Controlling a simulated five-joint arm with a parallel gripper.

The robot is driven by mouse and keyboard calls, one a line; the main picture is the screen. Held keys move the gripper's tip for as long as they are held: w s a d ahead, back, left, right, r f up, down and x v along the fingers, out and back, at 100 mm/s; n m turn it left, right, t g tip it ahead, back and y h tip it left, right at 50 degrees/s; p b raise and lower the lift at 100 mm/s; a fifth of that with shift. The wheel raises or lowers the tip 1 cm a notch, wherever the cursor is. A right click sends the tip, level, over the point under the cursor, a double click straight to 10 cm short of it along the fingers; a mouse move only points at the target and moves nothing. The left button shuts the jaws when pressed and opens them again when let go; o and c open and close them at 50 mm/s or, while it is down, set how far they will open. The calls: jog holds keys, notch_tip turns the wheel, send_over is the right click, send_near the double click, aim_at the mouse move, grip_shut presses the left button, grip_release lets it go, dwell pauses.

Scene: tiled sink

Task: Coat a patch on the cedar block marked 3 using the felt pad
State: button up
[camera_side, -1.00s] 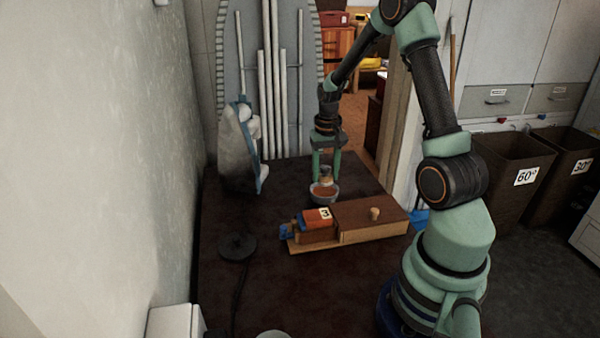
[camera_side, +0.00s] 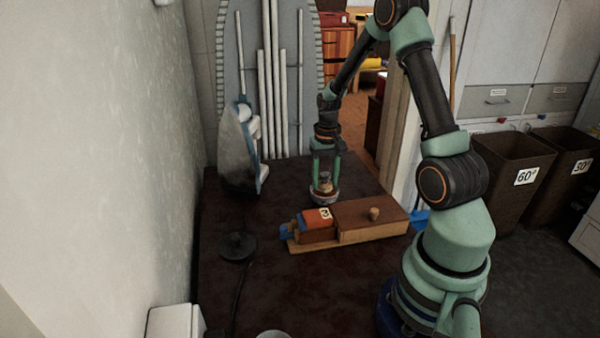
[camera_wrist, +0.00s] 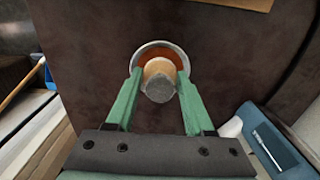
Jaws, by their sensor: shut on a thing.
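The block marked 3 (camera_side: 316,236) sits on a wooden base at the middle of the dark table in the side view. Its top is orange-red, with a white label 3. A small bowl (camera_side: 325,200) of orange-brown liquid stands behind it; in the wrist view the bowl's rim (camera_wrist: 139,53) rings the liquid. My gripper (camera_side: 326,182) is shut on the felt pad (camera_side: 326,180), by its tan, grey-topped body (camera_wrist: 159,85). The pad is down at the bowl's opening. Its underside is hidden, so I cannot tell whether it touches the liquid.
A wooden box with a knob (camera_side: 372,221) adjoins the block on the right, with a blue part (camera_side: 287,232) at the left end. An iron (camera_side: 240,150) stands at the back left, and a dark round disc (camera_side: 237,246) lies at the left.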

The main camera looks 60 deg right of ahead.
aim_at(325, 174)
jog(key=shift+f, duration=0.6)
dwell(1.4)
jog(key=shift+r, duration=3.6)
